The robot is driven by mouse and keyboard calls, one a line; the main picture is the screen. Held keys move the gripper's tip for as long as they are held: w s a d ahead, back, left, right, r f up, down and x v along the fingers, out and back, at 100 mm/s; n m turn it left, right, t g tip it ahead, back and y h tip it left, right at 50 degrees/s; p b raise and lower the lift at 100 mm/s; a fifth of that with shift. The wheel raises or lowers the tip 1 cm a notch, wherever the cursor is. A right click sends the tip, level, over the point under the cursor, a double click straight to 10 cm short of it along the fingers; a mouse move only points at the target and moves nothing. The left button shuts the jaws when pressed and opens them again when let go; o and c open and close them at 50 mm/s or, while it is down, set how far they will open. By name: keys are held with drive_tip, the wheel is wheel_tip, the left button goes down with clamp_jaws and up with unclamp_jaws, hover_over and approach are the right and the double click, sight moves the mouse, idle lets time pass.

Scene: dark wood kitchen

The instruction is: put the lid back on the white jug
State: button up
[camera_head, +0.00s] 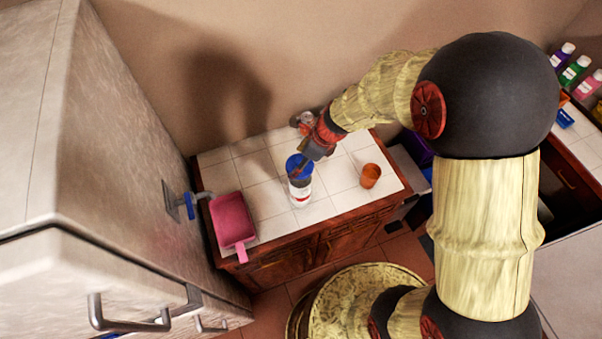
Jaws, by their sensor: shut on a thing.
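The white jug (300,194) stands upright on the white tiled counter (330,209), with a red mark on its side. A blue lid (297,165) is at the top of the jug, held at its right edge by my gripper (303,163). My gripper is shut on the lid and reaches in from the upper right. The lid lines up with the jug's mouth in this view, but I cannot tell whether it rests on the rim or hovers just above. The fingertips are small and partly hidden.
A pink dustpan-like tray (232,218) lies left of the jug, and an orange cup (370,175) stands to its right. A small metallic object (304,121) sits behind my gripper by the wall. A tall pale cabinet (110,150) fills the left side. Several bottles (575,70) stand far right.

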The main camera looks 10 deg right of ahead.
drive_tip(key=shift+f, duration=0.1)
wheel_tip(320, 180, down, 6)
drive_tip(key=b, duration=0.5)
drive_tip(key=shift+b, duration=0.4)
drive_tip(key=shift+p, duration=0.35)
idle(0.9)
drive_tip(key=shift+f, duration=0.25)
idle(1.5)
drive_tip(key=o, duration=0.9)
drive_tip(key=o, duration=0.4)
drive_tip(key=shift+o, duration=0.2)
drive_tip(key=shift+r, duration=0.1)
